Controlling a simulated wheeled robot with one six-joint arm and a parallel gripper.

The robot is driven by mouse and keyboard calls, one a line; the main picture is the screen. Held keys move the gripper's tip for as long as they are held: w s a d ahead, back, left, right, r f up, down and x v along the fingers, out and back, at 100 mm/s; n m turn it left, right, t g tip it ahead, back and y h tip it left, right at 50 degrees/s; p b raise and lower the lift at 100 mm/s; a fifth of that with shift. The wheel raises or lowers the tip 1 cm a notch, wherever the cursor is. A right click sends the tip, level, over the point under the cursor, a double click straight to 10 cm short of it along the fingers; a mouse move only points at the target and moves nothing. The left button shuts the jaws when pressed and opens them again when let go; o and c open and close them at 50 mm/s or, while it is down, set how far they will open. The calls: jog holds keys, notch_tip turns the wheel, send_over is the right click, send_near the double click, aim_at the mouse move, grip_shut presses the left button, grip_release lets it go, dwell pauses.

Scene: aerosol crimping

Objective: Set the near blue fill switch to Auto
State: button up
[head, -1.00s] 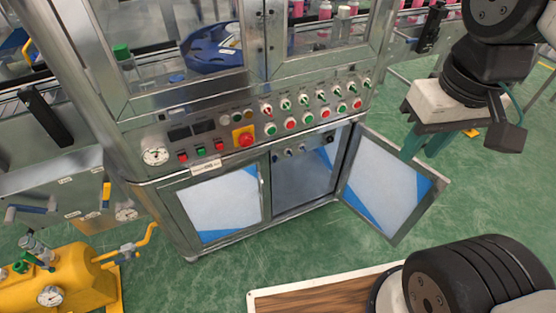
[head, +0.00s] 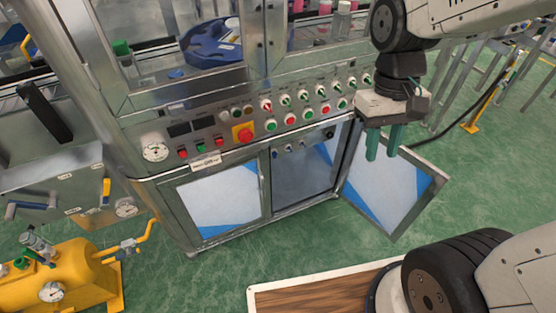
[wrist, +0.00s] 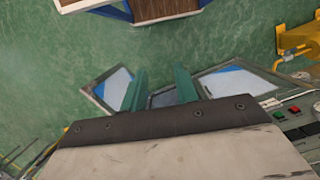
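The control panel (head: 225,128) on the machine front carries rows of small knobs and buttons. A row of selector switches (head: 285,100), some red-based and some green-based, runs above red and green buttons. Several small knobs (head: 289,149) sit lower, at the top of the open cabinet bay. I cannot make out which knob is the near blue fill switch, nor its setting. My gripper (head: 382,152) points down in front of the panel's right end, above the open door. Its two teal fingers are apart with nothing between them, as the wrist view (wrist: 160,72) also shows.
The open cabinet door (head: 392,190) juts out below my gripper. A red emergency knob on a yellow plate (head: 243,133) and a pressure gauge (head: 155,152) sit on the panel's left. A yellow tank (head: 65,277) stands lower left.

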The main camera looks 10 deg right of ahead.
jog(key=w+a+f, duration=0.1)
jog(key=w+f, duration=0.9)
jog(key=f, duration=0.1)
jog(key=m+t+y, duration=0.5)
jog(key=m+t, duration=0.1)
jog(key=t, duration=1.4)
send_near(276, 156)
jog(key=x, duration=0.8)
jog(key=shift+w+f, duration=0.1)
jog(key=shift+f, duration=0.1)
grip_shut()
